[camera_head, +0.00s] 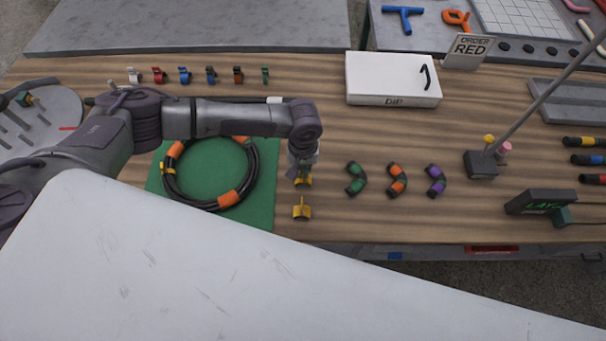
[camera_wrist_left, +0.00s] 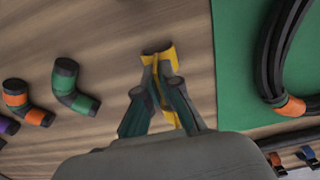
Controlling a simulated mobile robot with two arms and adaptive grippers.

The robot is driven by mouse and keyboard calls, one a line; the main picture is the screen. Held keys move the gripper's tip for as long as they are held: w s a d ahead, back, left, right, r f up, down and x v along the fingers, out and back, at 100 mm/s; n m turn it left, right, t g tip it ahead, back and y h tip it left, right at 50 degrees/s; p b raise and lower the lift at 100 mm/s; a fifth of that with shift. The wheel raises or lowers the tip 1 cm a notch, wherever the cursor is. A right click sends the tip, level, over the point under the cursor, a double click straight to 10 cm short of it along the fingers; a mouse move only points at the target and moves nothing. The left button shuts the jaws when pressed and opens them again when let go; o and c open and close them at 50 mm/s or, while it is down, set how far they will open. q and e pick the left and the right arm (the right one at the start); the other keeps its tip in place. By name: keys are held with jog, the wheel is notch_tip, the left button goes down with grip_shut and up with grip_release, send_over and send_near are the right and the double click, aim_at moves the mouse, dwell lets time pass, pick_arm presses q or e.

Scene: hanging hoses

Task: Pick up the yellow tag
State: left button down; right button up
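A yellow tag (camera_head: 302,210) lies on the wooden table just right of the green mat. My left gripper (camera_head: 302,180) points down just behind it, with another patch of yellow at its fingertips. In the left wrist view the yellow tag (camera_wrist_left: 158,53) has a dark curved top, and yellow also runs down between the fingers of my left gripper (camera_wrist_left: 159,75). The fingers lie close together at the tips. I cannot tell whether they grip the tag or only straddle it. My right gripper is not in view.
A black hose coil with orange bands (camera_head: 232,198) lies on the green mat (camera_head: 262,212). Several short elbow hoses (camera_head: 397,180) lie to the right. A row of coloured tags (camera_head: 184,75) and a white box (camera_head: 385,80) are behind. A stand (camera_head: 481,164) rises at right.

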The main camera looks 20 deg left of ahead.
pick_arm(q)
jog(key=shift+r, duration=0.1)
jog(key=shift+r, duration=0.6)
notch_tip(320, 180, up, 3)
jog(key=shift+f+b, duration=0.2)
jog(key=shift+b, duration=0.5)
jog(key=w+d+r+b, duration=0.3)
jog(key=w+d+r, duration=0.3)
jog(key=d, duration=0.4)
jog(key=shift+w+r+b, duration=0.15)
jog(key=shift+r+b, duration=0.25)
jog(key=shift+r, duration=0.15)
jog(key=shift+a, duration=0.15)
